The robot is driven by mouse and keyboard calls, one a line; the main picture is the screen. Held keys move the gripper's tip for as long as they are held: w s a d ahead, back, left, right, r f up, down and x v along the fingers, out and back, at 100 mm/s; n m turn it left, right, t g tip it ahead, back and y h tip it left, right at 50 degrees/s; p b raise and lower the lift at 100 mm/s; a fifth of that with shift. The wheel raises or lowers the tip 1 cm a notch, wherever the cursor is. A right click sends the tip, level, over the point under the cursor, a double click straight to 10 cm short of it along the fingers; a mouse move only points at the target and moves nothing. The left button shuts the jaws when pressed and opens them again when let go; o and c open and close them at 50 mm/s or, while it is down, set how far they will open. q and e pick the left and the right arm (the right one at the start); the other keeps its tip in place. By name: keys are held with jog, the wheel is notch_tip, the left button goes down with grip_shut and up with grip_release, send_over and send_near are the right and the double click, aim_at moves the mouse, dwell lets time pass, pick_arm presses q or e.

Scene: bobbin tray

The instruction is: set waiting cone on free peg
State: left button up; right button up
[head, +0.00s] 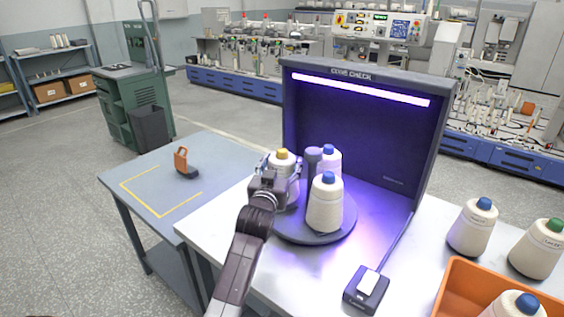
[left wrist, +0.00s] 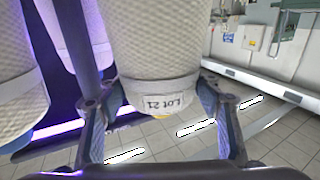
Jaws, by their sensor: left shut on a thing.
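My left gripper (head: 278,177) is shut on a cream cone with a yellow tip (head: 282,158), at the left side of the round grey turntable (head: 345,227). In the left wrist view the cone (left wrist: 160,50) sits between both fingers (left wrist: 165,125), with its "Lot 21" label showing. Its lower end is hidden in the head view, so I cannot tell whether it touches the turntable. A blue-tipped cone (head: 325,207) stands at the turntable's front and another (head: 331,164) behind. A dark post (head: 313,157) rises between the cones. No free peg can be made out.
A lit booth (head: 364,145) stands behind the turntable. A button box (head: 366,289), a blue-tipped cone (head: 470,232), a green-tipped cone (head: 537,251) and an orange crate (head: 452,285) are to the right. An orange-and-black tool (head: 182,162) lies on the left table.

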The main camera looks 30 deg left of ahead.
pick_arm(q)
jog(key=shift+r+p, duration=0.1)
jog(key=shift+p, duration=0.2)
dwell(0.4)
jog(key=shift+f+b, duration=0.6)
jog(key=shift+f, duration=0.35)
jog(key=o, duration=2)
jog(key=shift+f, duration=0.1)
jog(key=v, duration=1.2)
